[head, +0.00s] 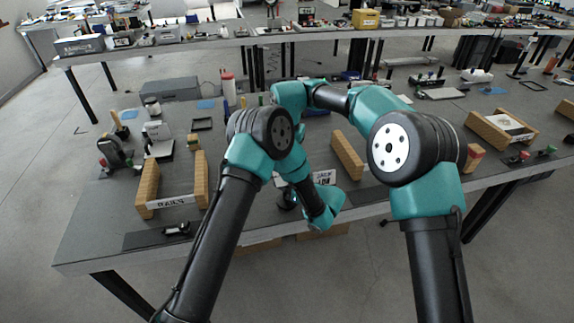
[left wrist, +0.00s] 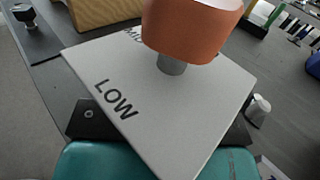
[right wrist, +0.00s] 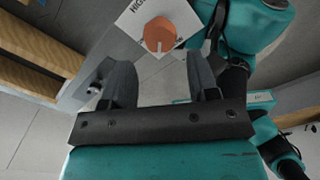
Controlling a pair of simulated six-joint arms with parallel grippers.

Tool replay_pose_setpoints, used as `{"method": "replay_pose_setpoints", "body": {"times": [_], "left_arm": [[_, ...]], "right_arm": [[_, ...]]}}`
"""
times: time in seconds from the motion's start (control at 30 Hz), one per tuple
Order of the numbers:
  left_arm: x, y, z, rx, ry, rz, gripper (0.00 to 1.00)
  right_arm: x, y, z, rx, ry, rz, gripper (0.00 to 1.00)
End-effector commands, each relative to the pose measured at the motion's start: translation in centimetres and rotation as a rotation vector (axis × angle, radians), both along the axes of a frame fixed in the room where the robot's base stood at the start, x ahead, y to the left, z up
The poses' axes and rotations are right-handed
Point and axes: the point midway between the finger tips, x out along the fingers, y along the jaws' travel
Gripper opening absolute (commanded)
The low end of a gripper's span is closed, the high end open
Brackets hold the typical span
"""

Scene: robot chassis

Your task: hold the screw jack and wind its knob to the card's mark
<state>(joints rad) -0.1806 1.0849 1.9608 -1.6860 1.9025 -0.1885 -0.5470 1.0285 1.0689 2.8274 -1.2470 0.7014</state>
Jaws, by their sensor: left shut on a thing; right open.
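The screw jack's orange knob (left wrist: 190,28) stands on a short grey shaft above a pale square plate (left wrist: 150,105) marked LOW and, partly hidden, MID. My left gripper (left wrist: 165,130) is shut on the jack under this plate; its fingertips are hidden. In the right wrist view the knob (right wrist: 159,34) lies just beyond my right gripper (right wrist: 160,65), which is open with its fingers apart and not around the knob. HIGH shows on the plate there. In the head view a white card (head: 325,177) reads JACK, with a second line too small to read surely. Arms hide the jack there.
Wooden rails with a white label (head: 170,201) stand at the left of the table. A dark mat with a small black item (head: 176,230) lies at its front edge. Another wooden block (head: 347,155) is behind the arms. My arms cross closely over the table's middle.

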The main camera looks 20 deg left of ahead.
Motion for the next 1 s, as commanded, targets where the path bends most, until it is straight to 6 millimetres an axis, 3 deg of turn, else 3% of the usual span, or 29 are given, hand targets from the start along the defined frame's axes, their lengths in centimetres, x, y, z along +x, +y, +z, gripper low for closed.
{"method": "replay_pose_setpoints", "body": {"times": [0.03, 0.3, 0.73, 1.0], "left_arm": [[-0.2, 0.1, -0.7, -0.006, 0.015, 0.001, 0.0], [-0.2, 0.1, -0.7, -0.006, 0.014, 0.001, 0.0], [-0.2, 0.1, -0.7, -0.006, 0.014, 0.001, 0.0], [-0.2, 0.1, -0.7, -0.006, 0.014, 0.001, 0.0]], "right_arm": [[0.0, 0.0, -1.0, -0.002, 0.003, 0.0, 0.54], [0.0, 0.0, -4.8, -0.001, 0.002, 0.0, 0.54], [0.0, 0.0, -5.7, 0.0, 0.0, 0.0, 0.54], [0.0, 0.0, -5.7, 0.0, 0.0, 0.0, 0.28]]}}
